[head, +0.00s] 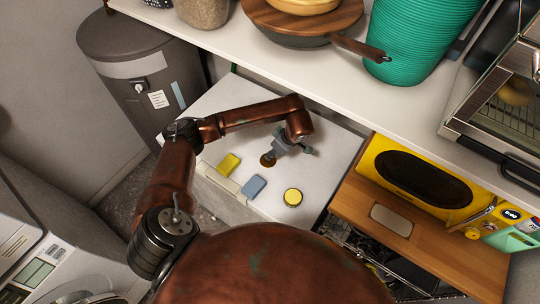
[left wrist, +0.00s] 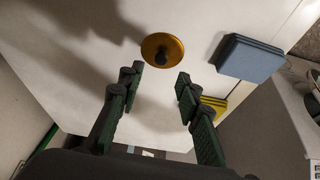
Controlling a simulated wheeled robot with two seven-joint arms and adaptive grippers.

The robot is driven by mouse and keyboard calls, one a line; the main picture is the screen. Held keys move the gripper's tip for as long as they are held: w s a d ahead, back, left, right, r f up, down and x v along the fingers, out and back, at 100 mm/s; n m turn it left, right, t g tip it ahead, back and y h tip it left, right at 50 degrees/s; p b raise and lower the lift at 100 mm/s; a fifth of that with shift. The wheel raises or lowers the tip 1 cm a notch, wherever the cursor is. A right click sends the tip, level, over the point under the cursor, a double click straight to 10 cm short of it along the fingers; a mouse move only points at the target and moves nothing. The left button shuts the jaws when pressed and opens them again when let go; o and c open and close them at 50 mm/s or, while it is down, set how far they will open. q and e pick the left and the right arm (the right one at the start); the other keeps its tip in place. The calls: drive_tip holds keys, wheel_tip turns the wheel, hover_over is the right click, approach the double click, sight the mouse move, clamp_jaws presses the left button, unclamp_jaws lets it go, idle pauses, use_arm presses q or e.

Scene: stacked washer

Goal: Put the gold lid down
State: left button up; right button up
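The gold lid (head: 267,160) is a round disc lying on the white top (head: 232,108) of the low appliance, beside my left gripper. In the left wrist view the lid (left wrist: 174,46) shows a dark knob at its middle. It lies just beyond the fingertips and apart from them. My left gripper (head: 292,146) reaches down over the white top. In the left wrist view my left gripper (left wrist: 157,82) has its two fingers spread with nothing between them. My right gripper is not in view.
A white shelf (head: 330,65) with a pan (head: 300,25) and teal basket (head: 415,45) overhangs the back. A wooden unit (head: 455,255) stands right.

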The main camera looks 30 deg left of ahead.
use_arm(q)
drive_tip(key=v, duration=0.5)
drive_tip(key=shift+d+r+b, duration=0.1)
drive_tip(key=shift+r+b, duration=0.2)
drive_tip(key=shift+r, duration=0.1)
drive_tip(key=shift+s, duration=0.1)
